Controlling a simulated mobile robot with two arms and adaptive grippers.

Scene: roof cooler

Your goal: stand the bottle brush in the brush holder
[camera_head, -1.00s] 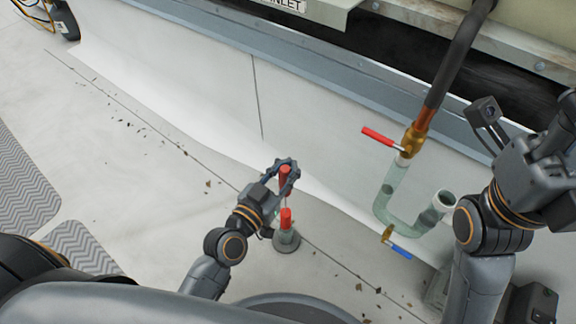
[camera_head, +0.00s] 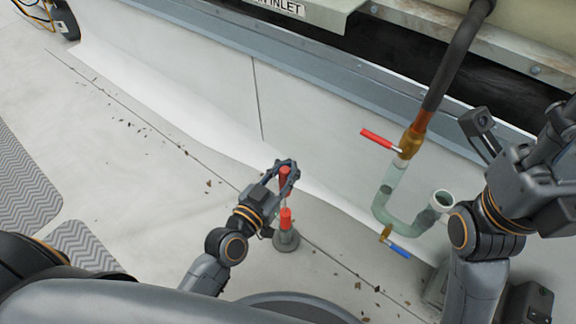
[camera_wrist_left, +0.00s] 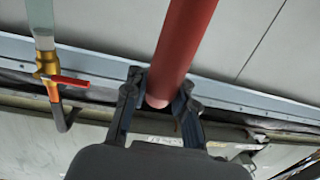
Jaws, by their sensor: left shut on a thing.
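My left gripper (camera_head: 287,172) is shut on the red handle (camera_head: 285,183) of the bottle brush, which stands about upright. In the left wrist view the red handle (camera_wrist_left: 183,45) runs between the two fingers (camera_wrist_left: 160,100). Directly below is the brush holder, with a round grey base (camera_head: 286,243) on the roof floor. A red part (camera_head: 286,217) shows above the base; I cannot tell whether it belongs to the brush or the holder. The brush's lower end is hard to make out. My right gripper is partly cut off at the right edge, its fingers unclear.
A clear U-shaped pipe (camera_head: 383,203) with a red-handled valve (camera_head: 377,139) and a blue-handled valve (camera_head: 399,250) stands right of the holder. The cooler's pale side wall (camera_head: 200,90) rises behind. The floor (camera_head: 130,180) left of the holder is open, with scattered leaves.

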